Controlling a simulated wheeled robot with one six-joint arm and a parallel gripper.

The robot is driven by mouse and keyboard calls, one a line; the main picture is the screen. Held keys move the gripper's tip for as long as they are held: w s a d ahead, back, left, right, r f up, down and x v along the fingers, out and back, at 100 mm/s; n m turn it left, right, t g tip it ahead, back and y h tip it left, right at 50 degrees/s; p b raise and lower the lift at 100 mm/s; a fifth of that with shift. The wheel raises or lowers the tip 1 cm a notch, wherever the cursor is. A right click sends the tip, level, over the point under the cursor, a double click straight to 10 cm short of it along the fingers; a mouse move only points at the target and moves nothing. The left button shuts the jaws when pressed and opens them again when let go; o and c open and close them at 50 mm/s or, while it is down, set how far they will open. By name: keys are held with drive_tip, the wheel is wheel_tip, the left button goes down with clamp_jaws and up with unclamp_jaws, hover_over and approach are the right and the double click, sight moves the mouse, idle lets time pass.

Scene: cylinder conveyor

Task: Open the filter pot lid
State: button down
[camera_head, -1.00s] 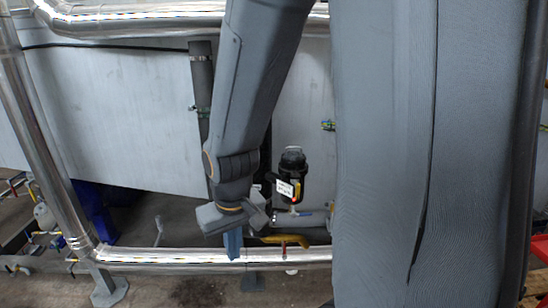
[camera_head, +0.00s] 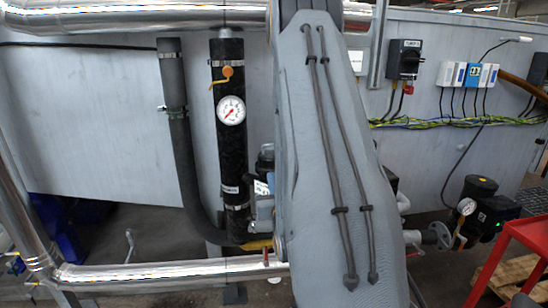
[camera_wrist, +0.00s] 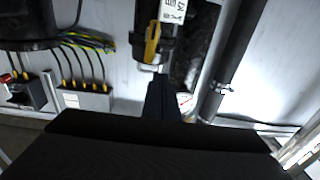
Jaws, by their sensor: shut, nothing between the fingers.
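The filter pot (camera_head: 265,168) is a dark upright canister with a white label, in front of the grey wall. In the head view my arm covers most of it. In the wrist view the pot (camera_wrist: 180,38) is at the top middle, with its label and a yellow lever (camera_wrist: 152,42). I cannot make out the lid's edge or whether it is raised. My gripper (camera_wrist: 162,84) is shut and empty. Its dark fingertips point towards the pot from below in that picture, and I cannot tell whether they touch it. In the head view my arm hides the fingertips.
A black pipe with a round gauge (camera_head: 231,110) and an orange valve stands left of my arm. A shiny horizontal pipe (camera_head: 170,272) runs low in front. Wall boxes (camera_head: 470,74) with cables are at right, above a black pump (camera_head: 480,210) and a red frame (camera_head: 515,250).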

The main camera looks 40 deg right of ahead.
sight(272, 158)
drive_tip(key=shift+m+t+h, duration=0.3)
drive_tip(key=shift+t+h, duration=0.2)
drive_tip(key=shift+h, duration=0.4)
drive_tip(key=x, duration=0.4)
drive_tip(key=s+d+r+b+x, duration=0.1)
drive_tip(key=x, duration=0.3)
drive_tip(key=d+x, duration=0.1)
drive_tip(key=x, duration=0.4)
drive_tip(key=shift+s+r+b, duration=0.2)
drive_tip(key=shift+r+b, duration=0.05)
drive_tip(key=shift+b, duration=0.05)
